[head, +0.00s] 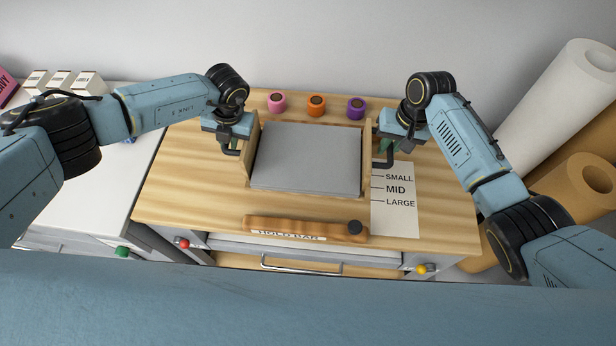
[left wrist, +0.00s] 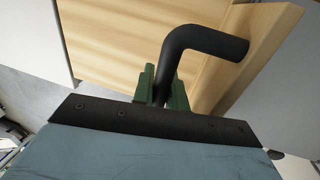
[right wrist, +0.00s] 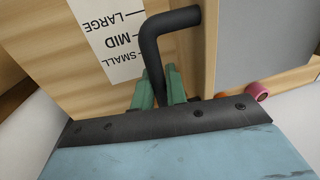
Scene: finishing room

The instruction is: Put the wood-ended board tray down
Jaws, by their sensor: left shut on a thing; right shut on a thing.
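My left gripper (head: 230,142) is shut on the black handle at the tray's left end; that bent handle (left wrist: 205,42) shows between green fingers in the left wrist view. My right gripper (head: 386,148) is shut on the right handle (right wrist: 165,40), seen between its fingers in the right wrist view. The tray looks about level. I cannot tell whether its underside touches the worktop.
The worktop (head: 190,190) is bare left of the tray. A hold bar (head: 290,228) lies in front. A SMALL/MID/LARGE sheet (head: 395,220) lies at the right. Pink (head: 277,102), orange (head: 316,105) and purple (head: 356,107) rolls stand behind. Large paper rolls (head: 560,100) lean beyond the right edge.

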